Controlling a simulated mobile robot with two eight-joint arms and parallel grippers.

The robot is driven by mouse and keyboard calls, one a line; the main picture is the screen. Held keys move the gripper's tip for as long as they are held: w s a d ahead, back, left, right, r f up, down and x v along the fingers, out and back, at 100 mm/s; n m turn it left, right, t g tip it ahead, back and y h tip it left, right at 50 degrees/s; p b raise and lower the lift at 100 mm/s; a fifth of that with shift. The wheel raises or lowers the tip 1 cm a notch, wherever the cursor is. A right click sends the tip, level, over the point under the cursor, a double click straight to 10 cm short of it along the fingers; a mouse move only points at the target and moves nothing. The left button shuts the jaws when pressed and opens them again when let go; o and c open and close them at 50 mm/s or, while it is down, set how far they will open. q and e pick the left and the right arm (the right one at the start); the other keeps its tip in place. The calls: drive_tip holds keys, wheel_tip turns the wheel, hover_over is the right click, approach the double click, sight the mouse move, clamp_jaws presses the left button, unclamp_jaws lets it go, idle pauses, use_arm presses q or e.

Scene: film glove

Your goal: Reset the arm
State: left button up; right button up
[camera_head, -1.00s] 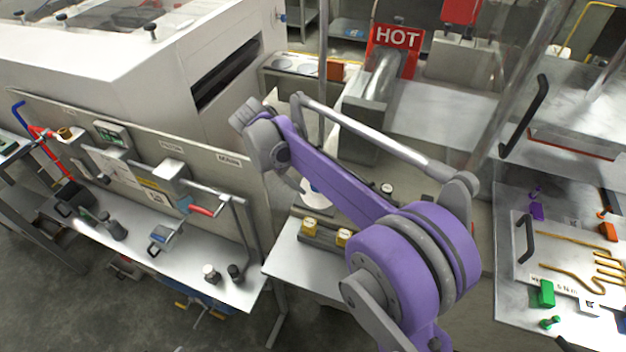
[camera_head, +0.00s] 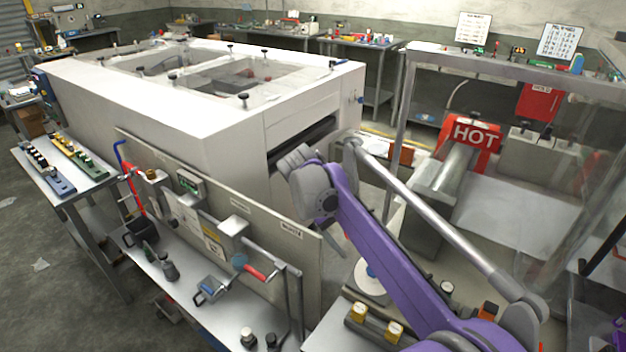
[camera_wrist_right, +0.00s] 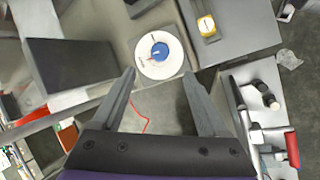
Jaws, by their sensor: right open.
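My purple right arm (camera_head: 385,250) reaches in from the lower right in the head view, its grey far joint in front of the white machine's slot. I cannot make out its fingers there. In the right wrist view my right gripper (camera_wrist_right: 159,74) is open, with nothing between its two grey fingers. A white disc with a blue centre (camera_wrist_right: 161,50) lies beyond the fingertips. The disc also shows in the head view (camera_head: 366,289), partly hidden by the arm. My left gripper is in neither view.
A large white machine (camera_head: 190,115) stands behind a bench panel (camera_head: 270,238). A red HOT sign (camera_head: 473,134) and clear-walled enclosure are at right. A yellow-topped block (camera_wrist_right: 206,26) sits near the disc. Open grey floor (camera_head: 35,235) lies at left.

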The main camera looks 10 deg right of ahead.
drive_tip(key=s+a+f+t+y, duration=0.1)
drive_tip(key=s+f+t+y, duration=0.1)
drive_tip(key=s+f, duration=0.2)
drive_tip(key=s+a+f+m+t+y, duration=0.1)
drive_tip(key=s+f, duration=0.3)
drive_tip(key=s, duration=0.7)
drive_tip(key=s+a+f+t+y+p, duration=0.1)
drive_tip(key=s+f+t, duration=0.3)
drive_tip(key=s, duration=0.4)
drive_tip(key=shift+s+a+f+m+y, duration=0.15)
drive_tip(key=shift+a+m+y, duration=0.25)
drive_tip(key=shift+a+y, duration=0.4)
